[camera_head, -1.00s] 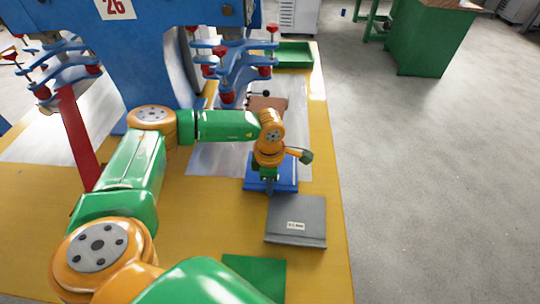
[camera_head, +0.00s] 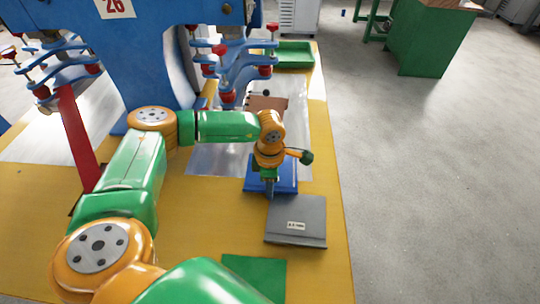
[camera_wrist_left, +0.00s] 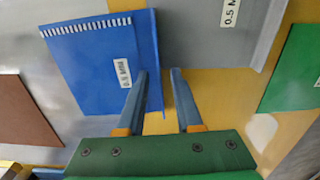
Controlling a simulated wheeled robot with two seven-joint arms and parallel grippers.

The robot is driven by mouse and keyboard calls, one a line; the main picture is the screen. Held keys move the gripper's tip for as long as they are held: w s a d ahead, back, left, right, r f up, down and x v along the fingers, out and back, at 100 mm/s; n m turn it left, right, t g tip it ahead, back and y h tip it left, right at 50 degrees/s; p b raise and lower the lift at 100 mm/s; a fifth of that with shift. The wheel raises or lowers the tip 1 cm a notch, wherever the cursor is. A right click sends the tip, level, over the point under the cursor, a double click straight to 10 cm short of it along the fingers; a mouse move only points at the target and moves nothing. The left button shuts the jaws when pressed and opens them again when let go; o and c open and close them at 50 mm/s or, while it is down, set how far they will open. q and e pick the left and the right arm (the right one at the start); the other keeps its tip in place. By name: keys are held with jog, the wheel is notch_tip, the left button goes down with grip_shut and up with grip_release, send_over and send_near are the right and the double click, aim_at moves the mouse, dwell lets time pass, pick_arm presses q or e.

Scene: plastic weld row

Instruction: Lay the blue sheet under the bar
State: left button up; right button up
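The blue sheet (camera_head: 285,183) lies on the yellow bench top, at the near edge of the metal plate; it also shows in the left wrist view (camera_wrist_left: 85,65), with a white label and a raised lip along one edge. My left gripper (camera_head: 269,190) points down at the sheet's near edge. In the left wrist view its two fingers (camera_wrist_left: 158,73) are apart, with the lip's end between their tips; I see no closed grip. The blue machine with red-knobbed clamps (camera_head: 233,68) stands beyond; I cannot clearly make out its bar. My right gripper is not in view.
A grey sheet (camera_head: 297,218) lies just nearer than the blue one, and a green sheet (camera_head: 255,272) nearer still. A brown sheet (camera_head: 267,104) lies on the metal plate (camera_head: 212,160) under the clamps. A green tray (camera_head: 294,57) stands at the far end.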

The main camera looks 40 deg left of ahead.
pick_arm(q)
notch_tip(320, 180, up, 13)
jog(key=b, duration=0.1)
jog(key=shift+f+b, duration=0.2)
jog(key=shift+b, duration=0.1)
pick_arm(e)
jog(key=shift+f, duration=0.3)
